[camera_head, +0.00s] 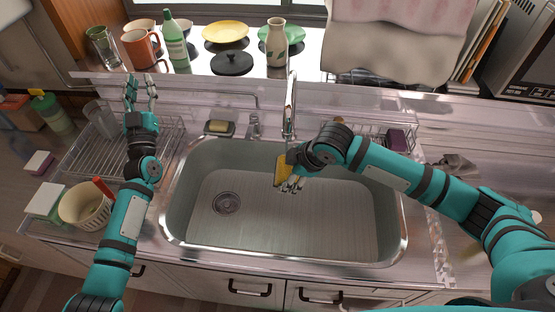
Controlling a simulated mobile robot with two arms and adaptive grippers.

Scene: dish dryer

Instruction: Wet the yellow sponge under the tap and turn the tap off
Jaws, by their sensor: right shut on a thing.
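The yellow sponge (281,170) is held over the sink basin (320,215), below the tap (291,105). My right gripper (290,182) is shut on it, and the gripper and wrist hide part of the sponge. The tap is a tall chrome spout at the back of the sink. I cannot tell whether water is running. A small chrome fitting (254,127) stands left of the spout. My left gripper (140,84) is over the drying rack at the left, away from the tap, with its fingers spread apart and nothing between them.
A soap dish (219,128) sits on the sink's back left rim. A wire rack (85,155) with a glass stands left. A striped bowl (84,207) is at the front left. Bottles, cups and plates line the back shelf (206,68). The basin floor is clear around the drain (227,203).

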